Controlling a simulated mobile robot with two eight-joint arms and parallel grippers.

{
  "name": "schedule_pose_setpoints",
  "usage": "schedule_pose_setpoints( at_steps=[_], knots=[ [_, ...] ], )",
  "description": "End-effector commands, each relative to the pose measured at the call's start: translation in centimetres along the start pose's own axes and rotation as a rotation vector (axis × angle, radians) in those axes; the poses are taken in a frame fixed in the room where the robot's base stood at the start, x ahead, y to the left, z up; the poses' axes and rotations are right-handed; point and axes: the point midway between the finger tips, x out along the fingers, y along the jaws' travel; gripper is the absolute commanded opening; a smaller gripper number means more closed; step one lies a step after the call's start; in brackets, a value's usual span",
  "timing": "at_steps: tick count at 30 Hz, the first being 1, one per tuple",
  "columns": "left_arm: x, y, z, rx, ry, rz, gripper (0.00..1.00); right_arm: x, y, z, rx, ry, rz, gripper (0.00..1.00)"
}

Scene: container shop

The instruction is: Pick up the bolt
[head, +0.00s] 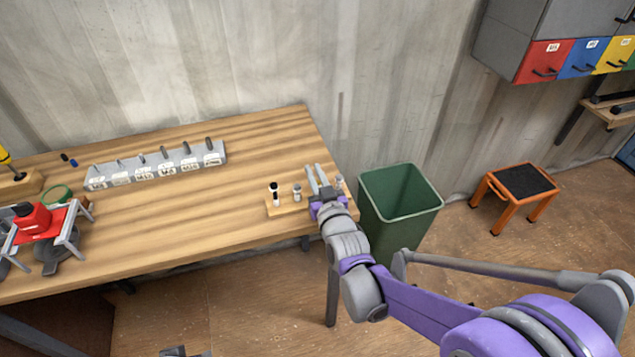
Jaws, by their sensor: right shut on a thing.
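A small wooden block (288,208) stands near the right end of the workbench with small upright pieces along it. One is a white piece with a black top (275,194), and beside it is a grey bolt-like piece (297,192). Another small grey piece (339,182) shows just right of my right gripper (318,172). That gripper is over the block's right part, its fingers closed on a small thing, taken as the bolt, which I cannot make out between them. A grey tip at the bottom edge may be my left gripper (184,352); its jaws are unclear.
A grey rack (150,176) with several labelled slots stands at the back of the wooden workbench (185,235). A red-topped device (35,220) is at the left. A green bin (400,205) stands right beside the bench, with an orange stool (515,190) beyond.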

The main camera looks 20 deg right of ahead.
Motion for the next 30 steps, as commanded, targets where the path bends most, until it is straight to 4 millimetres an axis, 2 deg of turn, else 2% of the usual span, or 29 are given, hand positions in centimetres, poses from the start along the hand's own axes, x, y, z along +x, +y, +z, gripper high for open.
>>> schedule_pose_setpoints(
  at_steps=[5,12,18,22,30],
  knots=[
    [-0.2,0.0,-0.1,0.0,0.001,0.0,0.5,0.0,0.0,-1.1,0.0,0.0,0.0,0.0],
    [-1.2,0.0,-0.8,0.0,0.005,0.0,0.5,0.0,0.0,-5.8,-0.001,0.0,0.0,0.0],
    [-1.7,0.0,-1.1,0.0,0.007,0.0,0.5,0.0,0.0,-9.0,-0.001,0.0,0.0,0.0],
    [-1.8,0.0,-1.1,0.0,0.007,0.0,0.5,0.0,0.0,-9.9,-0.001,0.0,0.0,0.0],
    [-1.8,0.0,-1.1,0.0,0.007,0.0,0.5,0.0,0.0,-10.0,0.0,0.0,0.0,0.0]
  ],
)
